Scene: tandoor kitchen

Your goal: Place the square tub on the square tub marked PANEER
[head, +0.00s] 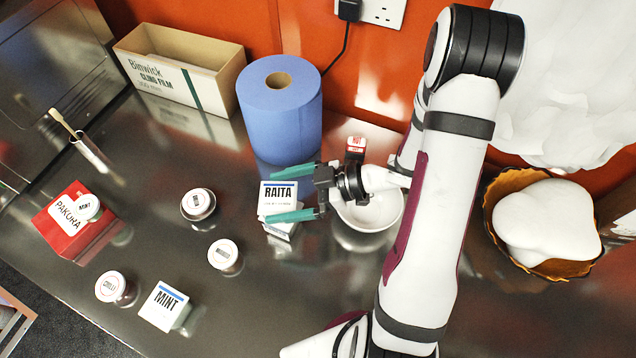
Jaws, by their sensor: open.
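A white square tub with a blue-striped lid reading RAITA (278,203) sits above another white square tub (284,230), which is mostly hidden beneath it. I cannot read a label on the lower one. It appears to rest on it, slightly offset. My gripper (273,196) is open, its green fingers on either side of the RAITA tub; I cannot tell whether they touch it. Another square tub, marked MINT (165,304), stands at the front left. No lid marked PANEER is readable.
A white bowl (375,213) and a small red-and-white tub (356,145) are close to my gripper. A blue paper roll (279,120) stands behind. Round tubs (223,254) and a red PAKORA box (68,222) are left. A cloth-lined basket (497,205) is right.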

